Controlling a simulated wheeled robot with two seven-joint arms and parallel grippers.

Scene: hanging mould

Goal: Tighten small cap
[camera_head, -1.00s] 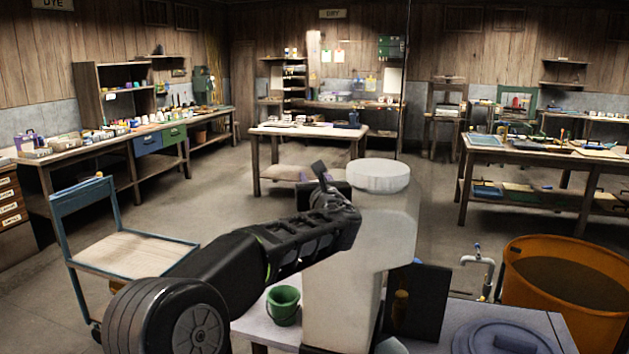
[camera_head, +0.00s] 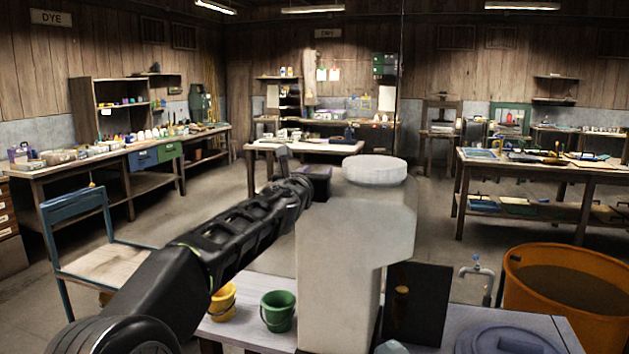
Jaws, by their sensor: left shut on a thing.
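A tall pale body (camera_head: 340,265) stands in the middle of the view, with a round white disc-shaped cap (camera_head: 374,170) on its top. I cannot tell whether this is the small cap; no other cap shows clearly. My left gripper (camera_head: 283,162) is left of the pale body, with a finger pointing up, apart in the picture from the round cap. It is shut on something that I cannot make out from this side. A dark block (camera_head: 318,182) shows between the gripper and the pale body. My right gripper is not in view.
Green (camera_head: 277,311) and yellow (camera_head: 222,303) buckets stand by the pale body on a near table. A dark upright panel (camera_head: 420,300), a tap (camera_head: 478,270) and an orange tub (camera_head: 565,285) are to the right. A blue chair (camera_head: 75,225) is at left.

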